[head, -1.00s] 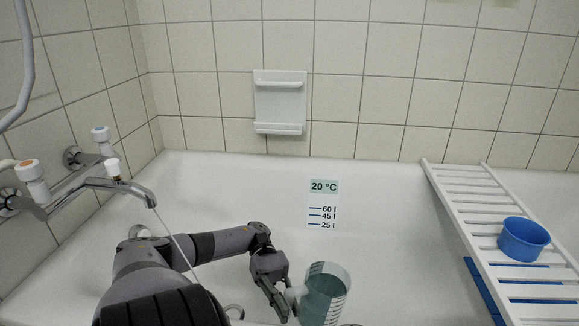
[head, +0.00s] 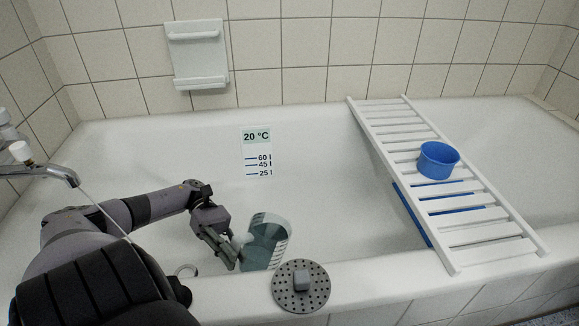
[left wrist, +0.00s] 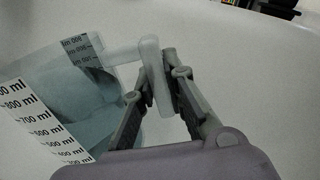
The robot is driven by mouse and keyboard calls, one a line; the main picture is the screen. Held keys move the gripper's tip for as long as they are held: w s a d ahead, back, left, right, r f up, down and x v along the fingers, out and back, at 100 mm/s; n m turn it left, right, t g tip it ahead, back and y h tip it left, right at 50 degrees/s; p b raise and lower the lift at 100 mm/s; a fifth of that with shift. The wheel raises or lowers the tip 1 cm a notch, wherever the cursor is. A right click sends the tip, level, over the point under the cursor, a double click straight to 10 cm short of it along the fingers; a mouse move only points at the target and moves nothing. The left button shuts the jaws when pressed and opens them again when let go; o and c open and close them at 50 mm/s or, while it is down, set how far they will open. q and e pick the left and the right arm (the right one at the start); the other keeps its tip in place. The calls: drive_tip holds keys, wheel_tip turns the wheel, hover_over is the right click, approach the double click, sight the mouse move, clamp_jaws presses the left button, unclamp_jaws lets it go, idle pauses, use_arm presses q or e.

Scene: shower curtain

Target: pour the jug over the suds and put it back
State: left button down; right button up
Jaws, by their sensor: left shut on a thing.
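The clear measuring jug (head: 266,243) is inside the bathtub near its front rim, with bluish water in it. It leans somewhat in the head view. My left gripper (head: 232,256) is shut on the jug's handle. In the left wrist view, the fingers (left wrist: 163,95) close around the pale handle (left wrist: 155,70), and the jug (left wrist: 75,95) with its ml scale is on the left. Whether the jug touches the tub floor is not clear. I make out no suds in either view. My right gripper is not in view.
A white slatted rack (head: 385,130) crosses the tub on the right, with a blue bowl (head: 438,160) on it. A perforated metal disc (head: 301,303) is on the front rim. The tub's middle is clear.

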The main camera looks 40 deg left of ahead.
sight(235, 237)
use_arm(q)
drive_tip(key=shift+r, duration=0.15)
drive_tip(key=shift+w+r+n+p, duration=0.15)
drive_tip(key=shift+r+n+p, duration=0.5)
drive_tip(key=shift+n, duration=0.25)
drive_tip(key=shift+f, duration=0.1)
drive_tip(key=shift+w+r+n+p, duration=0.2)
drive_tip(key=shift+r+n+p, duration=0.1)
drive_tip(key=shift+r+n, duration=0.2)
drive_tip(key=shift+d, duration=0.1)
drive_tip(key=shift+n, duration=0.3)
drive_tip(key=shift+w+r+n, duration=0.25)
drive_tip(key=shift+n, duration=0.05)
drive_tip(key=shift+w+n, duration=0.15)
drive_tip(key=shift+n, duration=0.25)
